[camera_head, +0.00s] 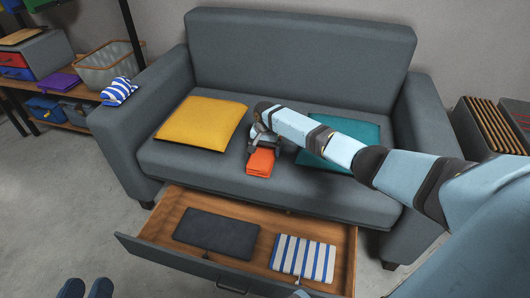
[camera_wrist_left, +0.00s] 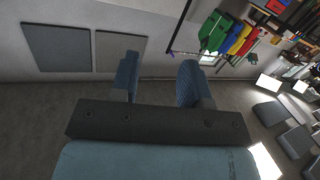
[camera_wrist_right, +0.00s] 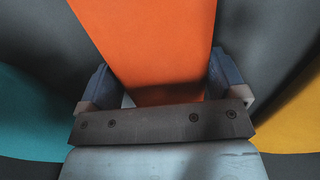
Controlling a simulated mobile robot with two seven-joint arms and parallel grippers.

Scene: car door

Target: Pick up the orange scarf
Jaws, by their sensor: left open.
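The orange scarf (camera_head: 261,162) lies folded on the grey sofa seat, between a yellow cushion and a teal cushion. My right gripper (camera_head: 264,141) is at its far end, and my arm hides part of the area behind it. In the right wrist view the scarf (camera_wrist_right: 148,45) runs between the widely parted fingers of my right gripper (camera_wrist_right: 160,85). A small gap shows beside the left finger there; contact at the right finger is unclear. My left gripper (camera_head: 87,288) is open and empty at the bottom left; its parted fingers (camera_wrist_left: 159,82) also show in the left wrist view.
The yellow cushion (camera_head: 203,122) and teal cushion (camera_head: 340,146) flank the scarf. Below the sofa (camera_head: 300,40), an open drawer (camera_head: 172,215) holds a dark folded cloth (camera_head: 216,234) and a blue-striped cloth (camera_head: 303,257). Another striped cloth (camera_head: 118,91) lies on the left armrest.

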